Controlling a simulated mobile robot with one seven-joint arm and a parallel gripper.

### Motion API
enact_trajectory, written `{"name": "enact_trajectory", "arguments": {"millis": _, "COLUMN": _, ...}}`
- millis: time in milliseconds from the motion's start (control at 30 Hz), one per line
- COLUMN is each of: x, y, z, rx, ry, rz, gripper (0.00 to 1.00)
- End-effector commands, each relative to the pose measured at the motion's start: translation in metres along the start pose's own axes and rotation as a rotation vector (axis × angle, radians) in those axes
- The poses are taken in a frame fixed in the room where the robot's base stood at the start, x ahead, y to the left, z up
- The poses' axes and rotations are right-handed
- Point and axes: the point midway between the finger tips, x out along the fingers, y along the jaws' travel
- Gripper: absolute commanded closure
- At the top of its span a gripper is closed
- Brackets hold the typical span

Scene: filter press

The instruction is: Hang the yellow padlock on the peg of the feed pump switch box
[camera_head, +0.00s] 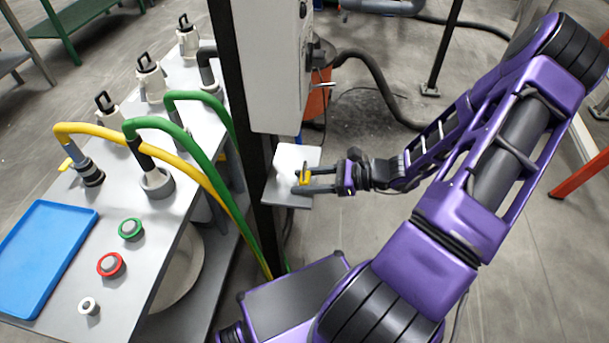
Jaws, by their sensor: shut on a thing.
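The yellow padlock (304,173) is small in view, at the small pale shelf (285,158) fixed to the dark post. My gripper (301,182) reaches in from the right and is shut on the padlock, its fingers over the shelf. I cannot tell whether the padlock touches the shelf. A pale grey box (268,60), apparently the switch box, is mounted on the post above the shelf. A thin peg-like rod (322,84) sticks out from its right side, below a dark switch part. The padlock is below and apart from this rod.
A grey bench (190,200) on the left carries a blue tray (45,250), red and green ring fittings, and yellow and green hoses. The dark post (240,100) stands close left of my gripper. An orange container and dark hose are behind. The floor at right is mostly open.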

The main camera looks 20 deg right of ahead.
Motion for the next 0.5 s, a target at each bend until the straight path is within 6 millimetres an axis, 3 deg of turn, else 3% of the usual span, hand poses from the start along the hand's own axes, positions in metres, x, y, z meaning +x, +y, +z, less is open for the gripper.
{"name": "enact_trajectory", "arguments": {"millis": 67, "x": 0.0, "y": 0.0, "z": 0.0, "rx": 0.0, "ry": 0.0, "rz": 0.0, "gripper": 0.92}}
{"name": "enact_trajectory", "arguments": {"millis": 367, "x": -0.002, "y": 0.0, "z": 0.001, "rx": 0.0, "ry": 0.0, "rz": 0.0, "gripper": 0.92}}
{"name": "enact_trajectory", "arguments": {"millis": 500, "x": -0.011, "y": -0.001, "z": 0.006, "rx": -0.001, "ry": 0.001, "rz": -0.002, "gripper": 0.92}}
